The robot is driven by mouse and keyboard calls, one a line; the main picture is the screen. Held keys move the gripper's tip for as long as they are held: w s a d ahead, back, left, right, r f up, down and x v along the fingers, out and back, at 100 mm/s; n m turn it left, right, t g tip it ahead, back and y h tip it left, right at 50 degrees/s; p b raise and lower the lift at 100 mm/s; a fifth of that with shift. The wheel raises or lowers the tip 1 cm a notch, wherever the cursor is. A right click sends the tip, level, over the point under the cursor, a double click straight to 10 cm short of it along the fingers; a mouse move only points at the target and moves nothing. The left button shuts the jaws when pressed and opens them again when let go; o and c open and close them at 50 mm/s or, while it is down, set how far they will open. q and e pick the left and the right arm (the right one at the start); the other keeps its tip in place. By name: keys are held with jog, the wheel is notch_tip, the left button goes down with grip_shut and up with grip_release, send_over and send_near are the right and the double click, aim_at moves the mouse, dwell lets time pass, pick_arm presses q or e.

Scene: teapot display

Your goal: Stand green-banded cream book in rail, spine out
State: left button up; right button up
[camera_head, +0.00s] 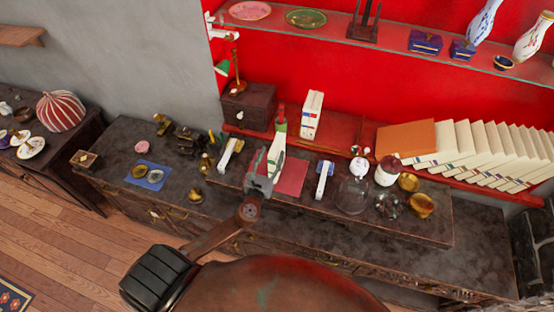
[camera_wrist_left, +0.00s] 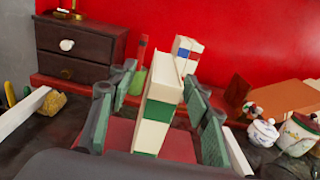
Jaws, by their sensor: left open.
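The green-banded cream book (camera_wrist_left: 158,108) stands roughly upright between the two fingers of my left gripper (camera_wrist_left: 158,118) in the left wrist view. Its narrow face with green bands is toward that camera. My left gripper (camera_head: 263,168) is open around the book (camera_head: 277,148) in the head view; I cannot tell whether the fingers touch it. The book's lower end is over or near a red mat (camera_head: 292,176); contact beneath is hidden. The dark red rail (camera_head: 340,127) runs along the red wall behind. My right gripper is not in view.
A cream book with red and blue bands (camera_head: 311,117) stands upright at the rail. A leaning row of cream books (camera_head: 480,150) fills its right part. A dark drawer box (camera_head: 248,106) stands left; jars (camera_head: 387,171) stand right. A green, red-topped object (camera_wrist_left: 138,78) stands behind.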

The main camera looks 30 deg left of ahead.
aim_at(277, 145)
pick_arm(q)
jog(key=x, duration=0.3)
jog(key=p+x, duration=0.1)
jog(key=x, duration=0.1)
jog(key=shift+w+d+f, duration=0.1)
jog(key=shift+w+d, duration=0.1)
jog(key=shift+w, duration=0.25)
jog(key=shift+c, duration=0.5)
grip_shut()
